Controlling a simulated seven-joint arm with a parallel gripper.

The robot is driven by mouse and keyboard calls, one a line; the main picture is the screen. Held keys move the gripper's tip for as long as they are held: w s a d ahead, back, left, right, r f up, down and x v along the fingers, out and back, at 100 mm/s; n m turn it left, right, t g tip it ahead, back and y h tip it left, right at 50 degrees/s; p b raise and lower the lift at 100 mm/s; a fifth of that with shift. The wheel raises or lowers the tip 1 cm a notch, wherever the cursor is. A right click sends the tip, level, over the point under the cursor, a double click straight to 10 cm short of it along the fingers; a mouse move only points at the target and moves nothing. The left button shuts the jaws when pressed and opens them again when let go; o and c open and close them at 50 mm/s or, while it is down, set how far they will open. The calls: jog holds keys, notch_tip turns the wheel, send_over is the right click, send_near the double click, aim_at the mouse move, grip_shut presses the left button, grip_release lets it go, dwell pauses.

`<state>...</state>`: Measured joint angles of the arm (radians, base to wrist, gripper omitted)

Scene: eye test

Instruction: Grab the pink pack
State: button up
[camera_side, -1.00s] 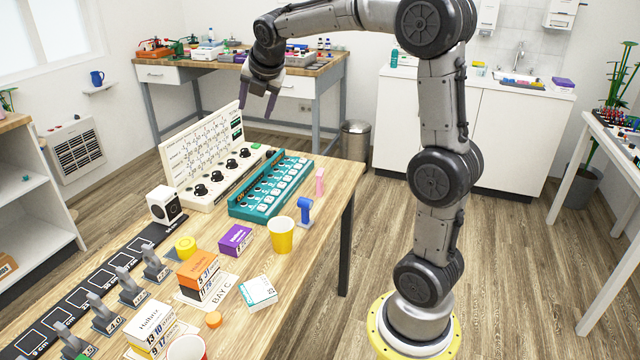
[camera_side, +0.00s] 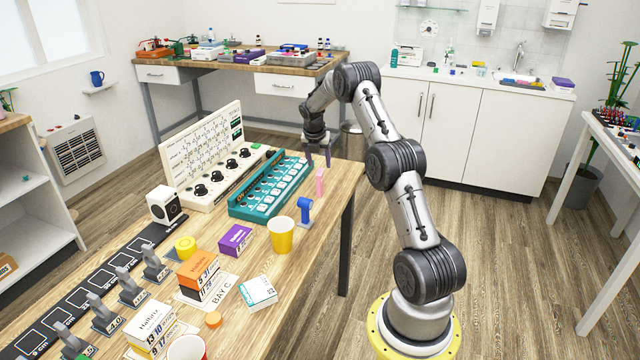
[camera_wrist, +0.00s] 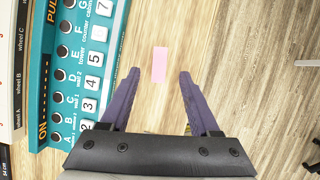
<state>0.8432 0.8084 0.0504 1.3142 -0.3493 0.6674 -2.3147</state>
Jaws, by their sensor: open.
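The pink pack (camera_side: 320,183) is a small, narrow, upright block near the right edge of the wooden table (camera_side: 268,268), just right of the teal panel. In the wrist view the pink pack (camera_wrist: 159,65) shows from above, between and slightly beyond the fingertips. My gripper (camera_side: 318,160) points down over the table beside the teal panel, behind and above the pack. In the wrist view my gripper (camera_wrist: 158,72) has its two purple fingers spread wide, with nothing between the pads touching them.
The teal panel (camera_side: 262,192) with numbered keys lies close to the left of the pack; in the wrist view it is near the left finger. A blue object (camera_side: 304,211) and a yellow cup (camera_side: 281,236) stand nearer the camera. The table edge is close on the right.

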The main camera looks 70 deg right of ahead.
aim_at(321, 178)
jog(key=x, duration=0.9)
jog(key=shift+f, duration=0.2)
grip_shut()
